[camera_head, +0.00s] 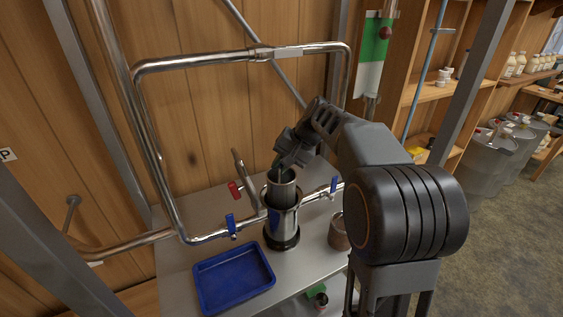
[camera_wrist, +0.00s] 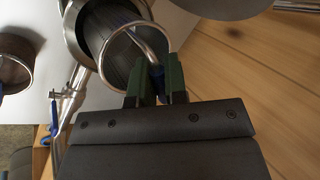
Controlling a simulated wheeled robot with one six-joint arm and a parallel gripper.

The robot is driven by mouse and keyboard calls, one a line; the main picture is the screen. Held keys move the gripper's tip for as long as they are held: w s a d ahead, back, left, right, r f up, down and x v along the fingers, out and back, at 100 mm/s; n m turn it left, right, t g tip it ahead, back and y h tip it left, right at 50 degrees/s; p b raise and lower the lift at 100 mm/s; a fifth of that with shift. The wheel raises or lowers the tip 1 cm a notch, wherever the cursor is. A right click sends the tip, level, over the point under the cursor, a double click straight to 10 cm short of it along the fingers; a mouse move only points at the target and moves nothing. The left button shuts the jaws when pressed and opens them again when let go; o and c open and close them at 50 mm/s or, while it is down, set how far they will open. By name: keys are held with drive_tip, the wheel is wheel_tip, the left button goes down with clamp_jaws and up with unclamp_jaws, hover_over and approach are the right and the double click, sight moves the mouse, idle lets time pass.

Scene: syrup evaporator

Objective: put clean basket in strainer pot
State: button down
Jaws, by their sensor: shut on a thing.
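The clean basket (camera_head: 281,193) is a dark mesh cylinder with a bright metal rim. My gripper (camera_head: 287,163) is shut on its rim from above. In the wrist view the basket (camera_wrist: 115,62) hangs from my gripper (camera_wrist: 156,88), whose green-padded fingers close at the rim and handle. The pot's rim (camera_wrist: 72,30) also shows around the basket in the wrist view.
A blue tray (camera_head: 233,279) lies on the metal table (camera_head: 180,262) in front. A second basket-like cylinder (camera_head: 338,232) stands right of the pot, partly behind my arm. Steel pipes (camera_head: 250,54) loop behind.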

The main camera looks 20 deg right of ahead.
drive_tip(key=shift+f+b, duration=3.65)
drive_tip(key=shift+f, duration=1.55)
drive_tip(key=shift+s+f, duration=0.1)
drive_tip(key=shift+s, duration=0.05)
drive_tip(key=shift+f, duration=0.15)
drive_tip(key=c, duration=1.1)
unclamp_jaws()
drive_tip(key=v, duration=1.3)
drive_tip(key=shift+s+d+r, duration=0.1)
drive_tip(key=shift+d+r, duration=0.15)
drive_tip(key=shift+r, duration=0.05)
